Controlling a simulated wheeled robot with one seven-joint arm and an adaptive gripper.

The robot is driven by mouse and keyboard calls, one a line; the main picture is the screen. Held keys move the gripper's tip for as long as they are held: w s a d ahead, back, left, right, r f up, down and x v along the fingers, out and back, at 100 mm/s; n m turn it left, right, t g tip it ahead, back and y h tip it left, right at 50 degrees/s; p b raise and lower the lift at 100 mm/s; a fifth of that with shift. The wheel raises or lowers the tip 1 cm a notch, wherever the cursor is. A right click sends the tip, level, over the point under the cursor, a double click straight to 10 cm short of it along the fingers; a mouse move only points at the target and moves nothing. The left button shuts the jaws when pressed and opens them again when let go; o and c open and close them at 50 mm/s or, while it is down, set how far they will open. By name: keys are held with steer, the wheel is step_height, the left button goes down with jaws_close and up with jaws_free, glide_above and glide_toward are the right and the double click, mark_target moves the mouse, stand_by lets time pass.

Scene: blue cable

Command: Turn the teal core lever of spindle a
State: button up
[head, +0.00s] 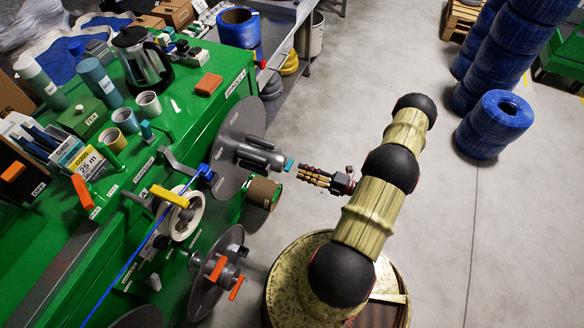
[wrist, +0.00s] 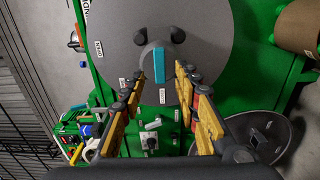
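The teal core lever (head: 289,165) sticks out from the hub end of the spindle with the large grey disc (head: 236,125), on the green machine's side. In the wrist view, the teal lever (wrist: 160,65) is a short upright bar on the grey hub, in front of the large disc (wrist: 205,25). My gripper (head: 301,173) is just to the right of the lever in the head view. In the wrist view, my gripper (wrist: 159,82) is open, with a finger on each side of the lever's line. I see no clear contact; the remaining depth is hard to tell.
A lower spindle (head: 222,270) carries orange levers. A brown roll (head: 263,193) sits just below the large disc. A blue cable (head: 140,250) runs along the machine past a yellow handle (head: 169,196). Stacked blue coils (head: 495,125) stand at right. Grey floor between is clear.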

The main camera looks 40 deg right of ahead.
mark_target(289, 166)
steer(key=shift+b+x, duration=0.4)
steer(key=shift+x, duration=2.3)
steer(key=shift+c, duration=1.3)
jaws_close()
